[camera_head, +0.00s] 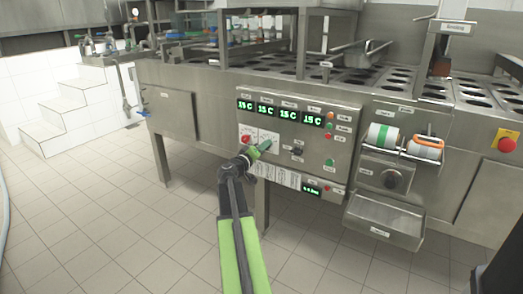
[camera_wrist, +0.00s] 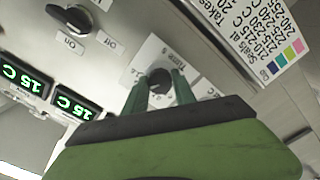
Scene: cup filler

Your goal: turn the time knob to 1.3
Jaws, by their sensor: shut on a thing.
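The time knob (camera_wrist: 159,80) is a small dark round knob on a white label plate reading "Time s" in the wrist view. My gripper (camera_wrist: 156,92) has its two green fingers on either side of the knob, shut on it. In the head view my gripper (camera_head: 262,147) reaches the control panel (camera_head: 345,125) at its lower left, and the knob is hidden behind the fingers. The scale marks around the knob are too small and blurred to read, so its setting cannot be told.
Green displays reading 15 C (camera_head: 288,115) line the panel top. A red knob (camera_head: 246,139) is just left of my gripper. A black on/off switch (camera_wrist: 69,18) and a printed table (camera_wrist: 252,35) surround the knob. Film rolls (camera_head: 383,136) and a metal tray (camera_head: 384,219) project at right.

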